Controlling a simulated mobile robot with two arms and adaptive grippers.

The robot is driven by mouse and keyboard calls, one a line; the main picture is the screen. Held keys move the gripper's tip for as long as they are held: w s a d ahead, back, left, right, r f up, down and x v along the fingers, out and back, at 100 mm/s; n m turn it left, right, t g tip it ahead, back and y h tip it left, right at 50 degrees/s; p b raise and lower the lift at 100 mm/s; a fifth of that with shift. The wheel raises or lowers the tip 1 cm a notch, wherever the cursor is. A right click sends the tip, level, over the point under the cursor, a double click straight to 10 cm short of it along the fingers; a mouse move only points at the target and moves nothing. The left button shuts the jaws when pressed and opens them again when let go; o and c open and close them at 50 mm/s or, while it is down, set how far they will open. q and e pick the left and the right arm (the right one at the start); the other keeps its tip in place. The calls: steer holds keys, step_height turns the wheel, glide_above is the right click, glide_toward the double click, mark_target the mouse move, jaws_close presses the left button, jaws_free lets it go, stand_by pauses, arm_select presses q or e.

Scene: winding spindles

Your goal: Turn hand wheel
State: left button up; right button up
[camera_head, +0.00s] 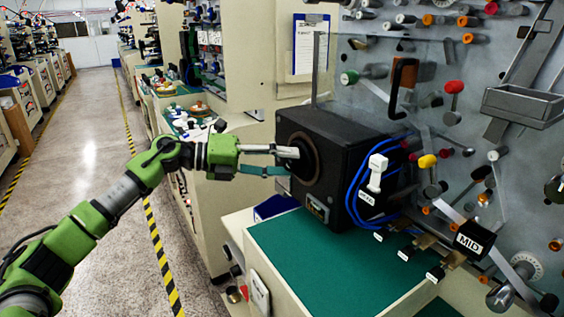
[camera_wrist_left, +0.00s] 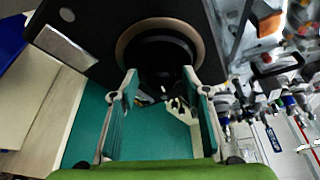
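The hand wheel (camera_head: 309,165) is a dark round part with a brown ring on the left face of a black box (camera_head: 345,150). It also shows in the left wrist view (camera_wrist_left: 160,48), at the top centre, dark and recessed inside its brown ring. My left gripper (camera_head: 284,161) reaches it from the left. In the left wrist view its two green-padded fingers (camera_wrist_left: 160,86) are spread wide, with the tips at the lower edge of the wheel and nothing clearly held between them. I cannot tell whether the tips touch the wheel. My right gripper is not in view.
The box stands on a green-topped bench (camera_head: 310,262). Blue cables (camera_head: 355,190) curve along its right side. A grey machine panel with many knobs and a MID-labelled block (camera_head: 468,243) fills the right. The aisle floor (camera_head: 95,130) at left is clear.

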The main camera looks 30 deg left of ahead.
arm_select(q)
steer(key=shift+r, duration=0.1)
steer(key=v, duration=1.2)
stand_by(0.6)
